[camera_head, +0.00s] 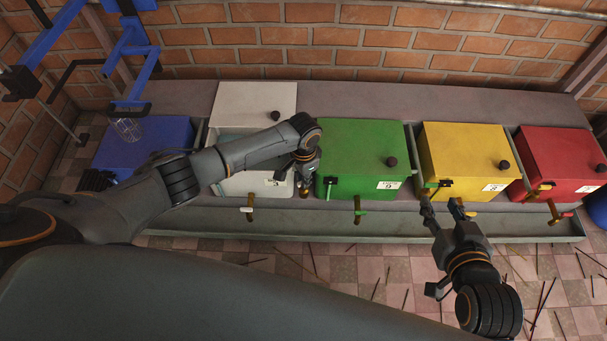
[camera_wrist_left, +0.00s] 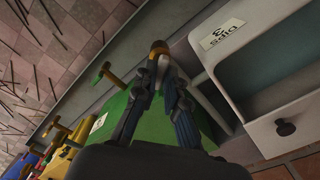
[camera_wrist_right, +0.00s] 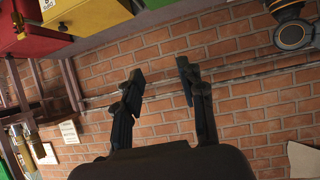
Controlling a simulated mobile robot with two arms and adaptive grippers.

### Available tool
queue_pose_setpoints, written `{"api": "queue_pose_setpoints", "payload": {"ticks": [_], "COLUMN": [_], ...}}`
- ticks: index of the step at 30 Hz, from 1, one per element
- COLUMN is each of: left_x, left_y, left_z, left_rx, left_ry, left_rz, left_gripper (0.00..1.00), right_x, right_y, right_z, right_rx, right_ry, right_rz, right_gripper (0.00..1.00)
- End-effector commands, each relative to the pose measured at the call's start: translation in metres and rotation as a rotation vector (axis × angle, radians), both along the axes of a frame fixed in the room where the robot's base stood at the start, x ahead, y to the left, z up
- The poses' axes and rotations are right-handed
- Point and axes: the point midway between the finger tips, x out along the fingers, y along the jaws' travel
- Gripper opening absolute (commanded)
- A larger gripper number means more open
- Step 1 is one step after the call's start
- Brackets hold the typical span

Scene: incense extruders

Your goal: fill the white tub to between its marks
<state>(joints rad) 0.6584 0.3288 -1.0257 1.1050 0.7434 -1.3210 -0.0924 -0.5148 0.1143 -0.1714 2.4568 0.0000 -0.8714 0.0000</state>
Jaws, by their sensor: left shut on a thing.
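The white tub (camera_head: 235,183) stands between the blue and green tubs, and its white lid (camera_head: 253,100) is set back, leaving the top open. Pale bluish contents show inside; the level marks cannot be made out. The left wrist view also shows the tub's label side (camera_wrist_left: 208,62). A brass tap (camera_head: 249,201) with a white handle hangs at its front. My left gripper (camera_head: 304,182) is shut on a brass-ended white-handled valve (camera_wrist_left: 160,48) at the gap between the white and green tubs. My right gripper (camera_head: 441,203) is open and empty in front of the yellow tub.
The blue tub (camera_head: 140,140), green tub (camera_head: 350,145), yellow tub (camera_head: 465,150) and red tub (camera_head: 560,155) share the grey bench. Brass taps, such as the green tub's (camera_head: 357,207), stick out over the trough (camera_head: 320,222). Sticks lie scattered on the tiled floor. A brick wall stands behind.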

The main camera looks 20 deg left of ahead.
Motion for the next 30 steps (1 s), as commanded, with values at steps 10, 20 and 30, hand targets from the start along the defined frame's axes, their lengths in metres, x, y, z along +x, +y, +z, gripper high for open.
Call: {"api": "queue_pose_setpoints", "payload": {"ticks": [10,20,30], "left_x": [-0.001,-0.001,0.0], "left_y": [-0.001,-0.001,-0.001], "left_z": [0.002,0.001,0.0], "left_rx": [-0.001,-0.001,-0.002], "left_ry": [0.003,0.002,0.001], "left_rz": [0.131,0.217,0.244], "left_gripper": [0.0,0.0,0.0], "right_x": [-0.067,-0.119,-0.133], "right_y": [-0.026,-0.042,-0.046], "right_z": [-0.049,-0.068,-0.07], "right_rx": [-0.093,-0.145,-0.158], "right_ry": [0.417,0.673,0.735], "right_rz": [-0.031,-0.051,-0.055], "right_gripper": [0.4,0.4,0.4]}}
